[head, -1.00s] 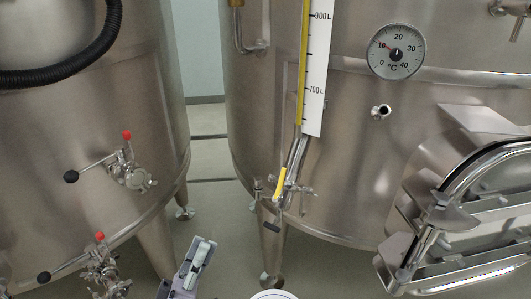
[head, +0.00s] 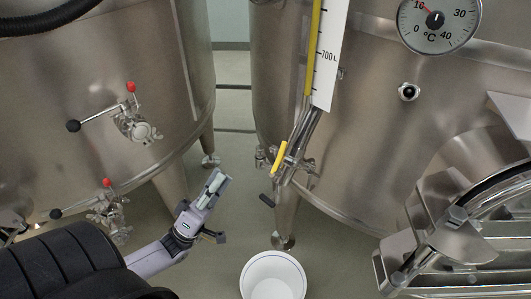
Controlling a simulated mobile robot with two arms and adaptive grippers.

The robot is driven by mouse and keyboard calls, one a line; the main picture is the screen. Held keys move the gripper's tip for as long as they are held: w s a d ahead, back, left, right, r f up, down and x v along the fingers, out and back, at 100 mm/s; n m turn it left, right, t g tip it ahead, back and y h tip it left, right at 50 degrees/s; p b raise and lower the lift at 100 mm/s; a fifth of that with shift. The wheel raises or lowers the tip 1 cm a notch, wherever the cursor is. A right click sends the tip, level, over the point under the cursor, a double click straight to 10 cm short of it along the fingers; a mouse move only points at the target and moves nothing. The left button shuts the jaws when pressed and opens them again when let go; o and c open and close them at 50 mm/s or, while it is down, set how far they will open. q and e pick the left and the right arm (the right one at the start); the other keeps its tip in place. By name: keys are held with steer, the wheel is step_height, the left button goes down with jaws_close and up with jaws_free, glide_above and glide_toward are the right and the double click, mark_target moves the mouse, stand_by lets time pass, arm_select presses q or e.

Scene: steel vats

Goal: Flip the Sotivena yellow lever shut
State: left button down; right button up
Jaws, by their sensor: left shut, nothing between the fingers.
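The yellow lever (head: 279,157) sits on a small valve (head: 289,173) at the lower end of the level gauge on the right vat (head: 390,130). It stands tilted, its upper end leaning to the right. My left gripper (head: 219,181) is shut and empty. It is to the left of the lever and lower in the picture, apart from it, pointing up and to the right. My right gripper is not in view.
A white bucket (head: 273,277) stands on the floor below the valve. The left vat (head: 90,110) carries two valves with black-knobbed handles (head: 97,118). Floor shows between the vats.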

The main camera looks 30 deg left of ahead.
mark_target(279, 156)
arm_select(q)
steer(key=w+d+r+p, duration=0.4)
steer(key=w+d+r, duration=0.2)
steer(key=w, duration=0.1)
steer(key=shift+d+r, duration=0.3)
steer(key=shift+r, duration=0.1)
